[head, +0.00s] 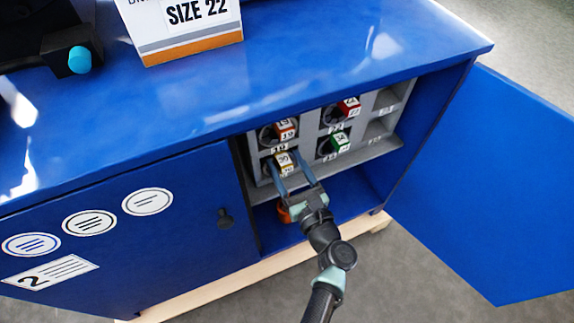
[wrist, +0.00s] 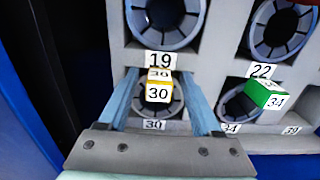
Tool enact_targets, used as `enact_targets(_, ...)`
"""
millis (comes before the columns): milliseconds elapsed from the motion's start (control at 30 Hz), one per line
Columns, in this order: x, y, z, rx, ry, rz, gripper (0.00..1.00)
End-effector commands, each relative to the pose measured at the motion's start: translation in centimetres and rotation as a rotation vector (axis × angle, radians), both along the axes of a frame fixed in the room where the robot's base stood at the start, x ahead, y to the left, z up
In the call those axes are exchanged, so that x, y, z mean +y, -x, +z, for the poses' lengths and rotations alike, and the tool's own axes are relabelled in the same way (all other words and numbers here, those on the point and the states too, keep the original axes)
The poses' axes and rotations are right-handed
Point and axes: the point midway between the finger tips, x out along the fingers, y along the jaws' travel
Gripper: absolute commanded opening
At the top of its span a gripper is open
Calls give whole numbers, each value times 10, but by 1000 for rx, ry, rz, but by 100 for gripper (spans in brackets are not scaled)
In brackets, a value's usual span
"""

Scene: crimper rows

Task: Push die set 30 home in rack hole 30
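Die set 30 (wrist: 158,93), a dark segmented ring with a yellow-edged tag marked 30, sits in rack hole 30, the lower left hole, above the label 30 (wrist: 153,125). It also shows in the head view (head: 284,162). How deep it sits I cannot tell. My gripper (wrist: 160,75) is open, with one light blue finger on each side of the tag and gaps between fingers and tag. In the head view my gripper (head: 285,164) reaches into the cabinet at this hole.
The grey rack (head: 313,125) holds neighbouring die sets: 19 (head: 285,129) above, 22 (head: 349,107) and green-tagged 34 (head: 340,142) to the right. The right column looks empty. The open blue door (head: 490,180) stands at right, the shut door (head: 130,235) at left.

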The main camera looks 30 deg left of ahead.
Motion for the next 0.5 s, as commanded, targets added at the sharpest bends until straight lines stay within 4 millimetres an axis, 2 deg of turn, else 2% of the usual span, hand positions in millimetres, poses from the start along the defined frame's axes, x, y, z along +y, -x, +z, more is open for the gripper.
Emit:
enact_targets(333, -2, 4, -8, 15, 10, -3, 72)
enact_targets(500, -18, 15, -5, 13, 7, -5, 72)
